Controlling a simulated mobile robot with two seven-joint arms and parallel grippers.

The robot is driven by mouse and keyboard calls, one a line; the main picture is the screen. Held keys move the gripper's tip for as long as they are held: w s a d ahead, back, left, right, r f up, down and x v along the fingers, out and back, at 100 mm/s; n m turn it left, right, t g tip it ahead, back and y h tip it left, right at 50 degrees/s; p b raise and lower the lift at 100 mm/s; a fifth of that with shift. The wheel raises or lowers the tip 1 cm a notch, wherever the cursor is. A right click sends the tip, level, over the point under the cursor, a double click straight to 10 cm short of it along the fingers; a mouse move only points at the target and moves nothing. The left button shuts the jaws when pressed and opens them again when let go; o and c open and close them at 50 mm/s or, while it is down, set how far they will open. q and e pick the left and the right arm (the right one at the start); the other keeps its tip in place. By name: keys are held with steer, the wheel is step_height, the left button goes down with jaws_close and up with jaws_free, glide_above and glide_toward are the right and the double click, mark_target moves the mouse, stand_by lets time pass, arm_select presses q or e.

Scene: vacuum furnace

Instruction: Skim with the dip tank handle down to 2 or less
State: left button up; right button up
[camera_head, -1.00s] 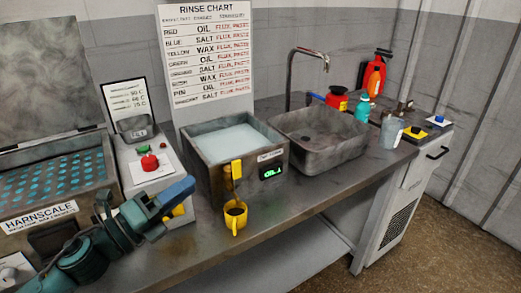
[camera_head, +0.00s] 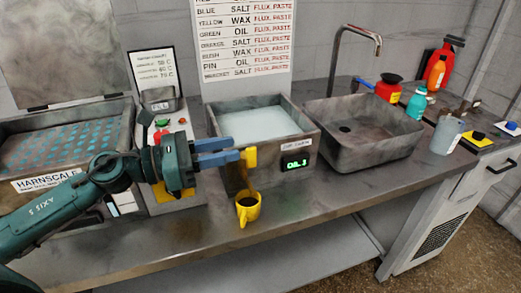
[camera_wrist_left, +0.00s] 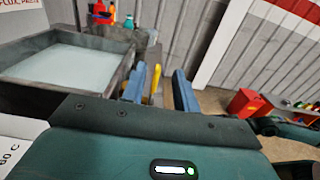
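The dip tank (camera_head: 283,152) is a grey box of pale liquid on the bench, with a small green display (camera_head: 297,163) on its front that seems to read "OIL 3". Its yellow handle (camera_head: 250,157) is at the front left, above a yellow cup (camera_head: 247,207) with dark contents. My left gripper (camera_head: 232,156) reaches the handle from the left. In the left wrist view its blue fingers (camera_wrist_left: 160,88) are apart, with the yellow handle (camera_wrist_left: 156,82) showing between them; I cannot tell whether they touch it. My right gripper is not in view.
A sink (camera_head: 365,135) stands right of the tank, with a red container (camera_head: 388,90), a teal bottle (camera_head: 416,104) and a clear jar (camera_head: 447,136) beyond it. The Harnscale bath (camera_head: 70,150) and a red-button panel (camera_head: 163,135) are at the left. Bench front is mostly clear.

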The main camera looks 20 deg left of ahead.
mark_target(256, 149)
arm_select(q)
steer(key=shift+f, duration=0.95)
steer(key=shift+r+p+x, duration=0.25)
steer(key=shift+p+x, duration=0.45)
steer(key=shift+x, duration=0.35)
steer(key=p+x, duration=0.2)
steer(key=x, duration=0.2)
steer(key=shift+w+d+f, duration=0.1)
steer(key=shift+w+d, duration=0.1)
steer(key=shift+w, duration=0.05)
steer(key=shift+w+d, duration=0.1)
steer(key=shift+d, duration=0.15)
steer(key=shift+w+d+f, duration=0.1)
steer(key=shift+d+f, duration=0.05)
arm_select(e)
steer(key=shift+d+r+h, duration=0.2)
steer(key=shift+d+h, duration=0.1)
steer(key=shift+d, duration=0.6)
arm_select(q)
jaws_close()
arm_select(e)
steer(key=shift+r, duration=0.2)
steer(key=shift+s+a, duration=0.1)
